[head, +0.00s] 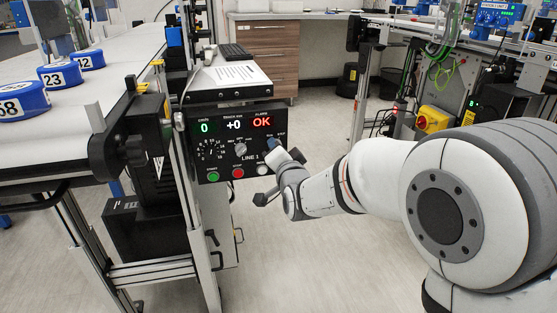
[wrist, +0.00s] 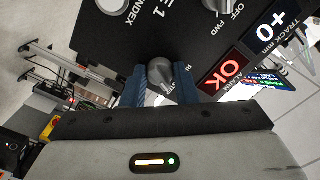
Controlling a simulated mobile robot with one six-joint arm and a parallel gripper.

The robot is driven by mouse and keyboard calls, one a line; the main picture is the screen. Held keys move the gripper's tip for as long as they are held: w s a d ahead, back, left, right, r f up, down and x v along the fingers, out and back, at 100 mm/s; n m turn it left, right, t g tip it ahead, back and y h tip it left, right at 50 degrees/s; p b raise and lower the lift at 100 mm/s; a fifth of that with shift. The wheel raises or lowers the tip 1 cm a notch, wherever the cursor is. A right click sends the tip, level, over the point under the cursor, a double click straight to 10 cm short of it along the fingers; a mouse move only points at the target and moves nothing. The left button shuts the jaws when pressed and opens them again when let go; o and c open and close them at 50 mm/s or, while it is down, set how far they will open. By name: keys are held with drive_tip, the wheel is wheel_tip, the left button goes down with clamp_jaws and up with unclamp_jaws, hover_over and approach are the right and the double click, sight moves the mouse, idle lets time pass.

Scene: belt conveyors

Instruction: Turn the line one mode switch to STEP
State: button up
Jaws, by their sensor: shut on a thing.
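The black LINE 1 control panel (head: 218,160) hangs below the left conveyor in the head view. My gripper (head: 277,145) reaches its right side and covers the mode switch there. In the wrist view the panel (wrist: 200,35) appears turned, and my gripper (wrist: 160,84) has its two blue fingers on either side of a grey knob, the mode switch (wrist: 159,71). The fingers are shut on it. Small lettering beside the knob is partly covered, so I cannot tell which position it points to.
The panel also has another grey selector knob (head: 240,149), a green button (head: 213,177), a red button (head: 238,173) and a display reading OK (head: 262,122). Blue numbered pucks (head: 60,75) sit on the left conveyor. Open floor (head: 290,250) lies below my arm.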

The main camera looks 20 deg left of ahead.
drive_tip(key=shift+m+b, duration=0.6)
drive_tip(key=shift+m, duration=0.2)
drive_tip(key=shift+r, duration=0.1)
drive_tip(key=o, duration=1)
drive_tip(key=shift+p+v, duration=0.9)
drive_tip(key=shift+v, duration=3)
drive_tip(key=shift+w+d, duration=0.1)
